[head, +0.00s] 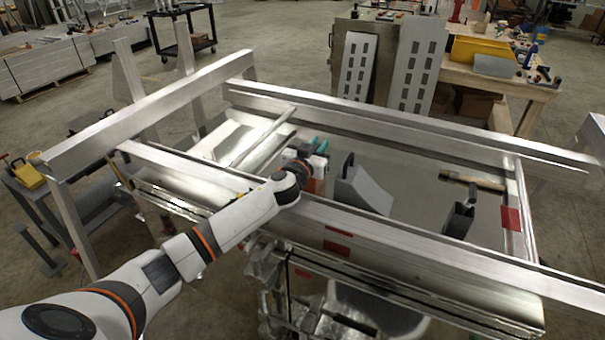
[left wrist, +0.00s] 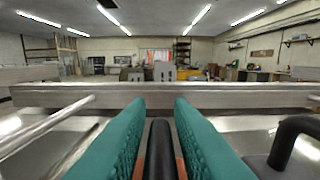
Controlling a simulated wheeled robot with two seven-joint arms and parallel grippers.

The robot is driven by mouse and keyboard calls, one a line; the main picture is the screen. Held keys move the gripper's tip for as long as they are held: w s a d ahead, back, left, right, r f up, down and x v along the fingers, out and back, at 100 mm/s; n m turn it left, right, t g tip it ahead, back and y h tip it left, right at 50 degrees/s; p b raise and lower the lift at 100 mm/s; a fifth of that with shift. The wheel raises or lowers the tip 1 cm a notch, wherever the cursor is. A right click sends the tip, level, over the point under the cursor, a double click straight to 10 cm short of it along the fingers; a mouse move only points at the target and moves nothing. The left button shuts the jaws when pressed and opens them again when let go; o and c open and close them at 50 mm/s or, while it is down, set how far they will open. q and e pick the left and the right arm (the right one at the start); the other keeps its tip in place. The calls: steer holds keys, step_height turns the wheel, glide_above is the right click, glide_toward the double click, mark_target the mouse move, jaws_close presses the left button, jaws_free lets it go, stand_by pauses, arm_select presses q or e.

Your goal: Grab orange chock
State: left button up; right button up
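The orange chock shows as thin orange strips (left wrist: 181,165) beside its black handle (left wrist: 159,150) in the left wrist view; most of it is hidden. In the head view a small orange-red patch (head: 314,186) shows just under my left gripper (head: 316,147). My left gripper is open, its two teal fingers on either side of the black handle, with a gap on each side. My right gripper is not in view.
A grey chock (head: 365,190) with a black handle stands just right of my left gripper. A dark bracket-like piece (head: 459,217) stands further right. Aluminium rails (head: 380,232) frame the trailer bed. A wooden workbench (head: 510,88) stands behind.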

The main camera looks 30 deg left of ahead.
arm_select(q)
jaws_close()
stand_by(0.8)
steer(key=shift+w+r, duration=0.1)
stand_by(0.4)
